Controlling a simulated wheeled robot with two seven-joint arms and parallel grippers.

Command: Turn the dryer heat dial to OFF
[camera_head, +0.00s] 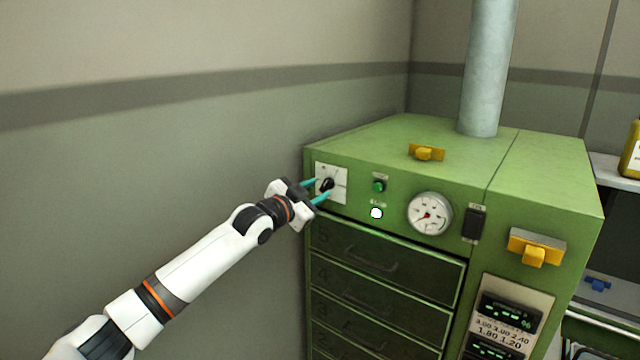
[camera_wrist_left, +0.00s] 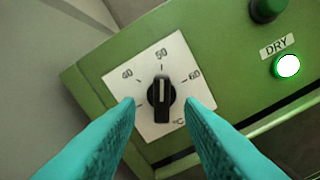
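The heat dial (camera_wrist_left: 161,95) is a black knob on a white square plate (camera_wrist_left: 118,82) marked 40, 50 and 60 with °C. In the left wrist view its pale pointer line is toward 50. The dial (camera_head: 327,184) also shows in the head view, at the upper left of the green dryer's front (camera_head: 400,160). My left gripper (camera_head: 316,191) is at the dial with its teal fingers open. In the left wrist view the left gripper's fingertips (camera_wrist_left: 160,103) are on either side of the knob, with a gap on each side. My right gripper is not in view.
Right of the dial are a green button (camera_head: 378,186), a lit white DRY lamp (camera_head: 376,213) and a round gauge (camera_head: 429,214). Drawers (camera_head: 385,262) lie below. A yellow handle (camera_head: 535,250) sticks out at the right. Left of the dryer is bare wall.

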